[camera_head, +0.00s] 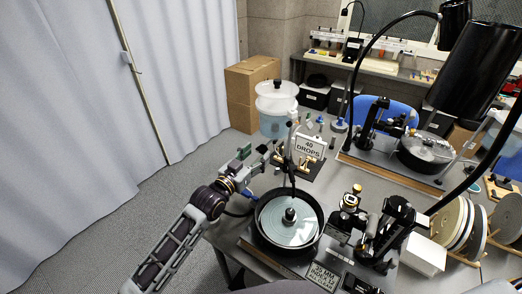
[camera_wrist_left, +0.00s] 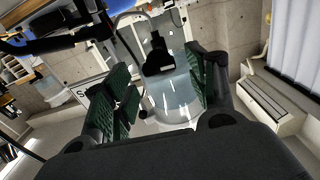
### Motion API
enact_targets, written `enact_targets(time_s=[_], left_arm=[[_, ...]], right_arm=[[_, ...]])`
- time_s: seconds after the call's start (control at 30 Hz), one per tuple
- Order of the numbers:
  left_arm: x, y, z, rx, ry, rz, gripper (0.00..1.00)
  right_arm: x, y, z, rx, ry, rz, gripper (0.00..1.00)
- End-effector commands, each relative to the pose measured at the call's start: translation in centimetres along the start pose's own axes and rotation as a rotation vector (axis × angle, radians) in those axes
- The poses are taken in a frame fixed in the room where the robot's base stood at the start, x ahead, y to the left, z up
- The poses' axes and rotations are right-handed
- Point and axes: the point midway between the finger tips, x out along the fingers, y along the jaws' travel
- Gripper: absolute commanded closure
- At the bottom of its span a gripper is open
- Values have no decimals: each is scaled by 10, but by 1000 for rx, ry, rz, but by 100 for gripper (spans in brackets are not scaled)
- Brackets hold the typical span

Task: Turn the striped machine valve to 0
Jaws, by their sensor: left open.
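My left gripper (camera_head: 252,159) reaches in from the left, beside the near lap machine's drip stand. Its jaws are open, with green pads, and they show large in the wrist view (camera_wrist_left: 160,92). I see nothing held between them. I cannot make out stripes or the valve's setting. A clear tank with bluish water (camera_wrist_left: 172,98) and a dark fitting (camera_wrist_left: 157,55) appear beyond the open jaws. My right gripper is not in view.
The near lap plate (camera_head: 275,217) lies in a black pan. A white bucket (camera_head: 277,97) stands behind the stand, by cardboard boxes (camera_head: 246,95). A second lap machine (camera_head: 425,152) is at the back right. A black lamp (camera_head: 478,70) hangs over the right side. Curtains are left.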

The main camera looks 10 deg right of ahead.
Motion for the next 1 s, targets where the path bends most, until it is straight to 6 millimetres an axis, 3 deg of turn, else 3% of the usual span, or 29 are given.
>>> enact_targets(time_s=[0.3,0.8,1.0], left_arm=[[27,0,-1,1,2,0,43],[35,0,0,1,0,0,43],[34,0,0,1,0,0,66]], right_arm=[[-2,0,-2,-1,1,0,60],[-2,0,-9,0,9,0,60],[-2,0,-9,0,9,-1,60]])
